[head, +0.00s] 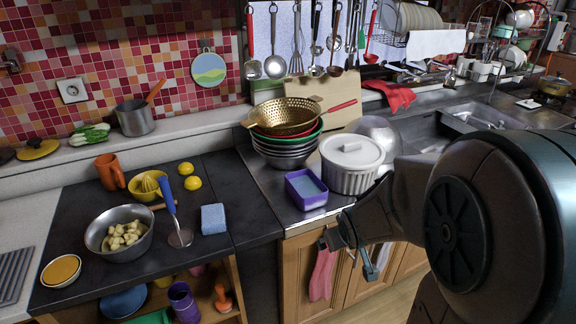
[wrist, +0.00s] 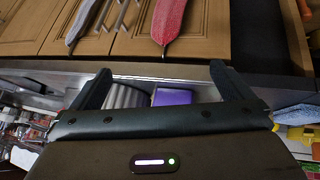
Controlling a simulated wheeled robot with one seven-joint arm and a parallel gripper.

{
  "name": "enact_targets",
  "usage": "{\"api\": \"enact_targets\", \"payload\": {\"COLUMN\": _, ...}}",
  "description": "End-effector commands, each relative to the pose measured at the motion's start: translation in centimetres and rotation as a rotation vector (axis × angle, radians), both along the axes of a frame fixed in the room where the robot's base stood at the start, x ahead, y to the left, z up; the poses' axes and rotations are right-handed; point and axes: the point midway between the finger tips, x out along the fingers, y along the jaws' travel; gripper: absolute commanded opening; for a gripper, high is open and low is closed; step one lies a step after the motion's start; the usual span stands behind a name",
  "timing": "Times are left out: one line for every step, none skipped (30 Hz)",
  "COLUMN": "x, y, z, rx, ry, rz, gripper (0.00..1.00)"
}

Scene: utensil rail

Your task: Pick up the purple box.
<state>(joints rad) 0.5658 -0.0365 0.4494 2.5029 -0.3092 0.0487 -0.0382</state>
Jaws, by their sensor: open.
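The purple box (head: 306,190) is a small open-topped box with a light blue inside. It stands upright on the metal counter in the head view, just left of a white ribbed pot (head: 350,165). In the wrist view part of the purple box (wrist: 172,97) shows between the fingers, beyond the counter edge; its lower part there is hidden by my gripper's body. My gripper (wrist: 161,72) is open and empty, its fingers apart and not touching the box. In the head view my arm covers the right side, and the gripper end is low in front of the counter edge.
Stacked bowls with a gold colander (head: 285,117) stand close behind the box. A blue sponge (head: 213,219) lies to its left on the dark counter. A pink mitt (head: 322,274) hangs on the cabinet front below; it also shows in the wrist view (wrist: 168,20).

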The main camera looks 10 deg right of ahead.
Motion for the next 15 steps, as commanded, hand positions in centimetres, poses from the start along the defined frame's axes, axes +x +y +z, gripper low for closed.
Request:
{"api": "enact_targets", "payload": {"x": 1.1, "y": -0.3, "z": -1.8, "rx": 0.023, "ry": -0.034, "rz": 0.027, "gripper": 1.00}}
{"api": "enact_targets", "payload": {"x": 1.9, "y": -0.3, "z": -2.4, "rx": 0.037, "ry": -0.063, "rz": 0.049, "gripper": 1.00}}
{"api": "enact_targets", "payload": {"x": 2.8, "y": -0.2, "z": -3.0, "rx": 0.060, "ry": -0.105, "rz": 0.076, "gripper": 1.00}}
{"api": "enact_targets", "payload": {"x": 3.4, "y": 0.0, "z": -3.4, "rx": 0.080, "ry": -0.138, "rz": 0.096, "gripper": 1.00}}
{"api": "enact_targets", "payload": {"x": 4.1, "y": 0.1, "z": -3.8, "rx": 0.101, "ry": -0.174, "rz": 0.115, "gripper": 1.00}}
{"api": "enact_targets", "payload": {"x": 4.8, "y": 0.3, "z": -4.0, "rx": 0.132, "ry": -0.225, "rz": 0.139, "gripper": 1.00}}
{"api": "enact_targets", "payload": {"x": 5.4, "y": 0.5, "z": -4.2, "rx": 0.156, "ry": -0.264, "rz": 0.154, "gripper": 1.00}}
{"api": "enact_targets", "payload": {"x": 5.9, "y": 0.6, "z": -4.2, "rx": 0.181, "ry": -0.304, "rz": 0.167, "gripper": 1.00}}
{"api": "enact_targets", "payload": {"x": 6.4, "y": 0.8, "z": -4.0, "rx": 0.214, "ry": -0.359, "rz": 0.184, "gripper": 1.00}}
{"api": "enact_targets", "payload": {"x": 6.8, "y": 0.9, "z": -3.8, "rx": 0.238, "ry": -0.400, "rz": 0.192, "gripper": 1.00}}
{"api": "enact_targets", "payload": {"x": 7.1, "y": 0.9, "z": -3.5, "rx": 0.261, "ry": -0.439, "rz": 0.201, "gripper": 1.00}}
{"api": "enact_targets", "payload": {"x": 7.5, "y": 1.0, "z": -3.1, "rx": 0.290, "ry": -0.490, "rz": 0.209, "gripper": 1.00}}
{"api": "enact_targets", "payload": {"x": 7.7, "y": 1.0, "z": -2.7, "rx": 0.308, "ry": -0.525, "rz": 0.215, "gripper": 1.00}}
{"api": "enact_targets", "payload": {"x": 7.9, "y": 1.0, "z": -2.3, "rx": 0.325, "ry": -0.559, "rz": 0.219, "gripper": 1.00}}
{"api": "enact_targets", "payload": {"x": 8.1, "y": 1.0, "z": -1.8, "rx": 0.345, "ry": -0.599, "rz": 0.224, "gripper": 1.00}}
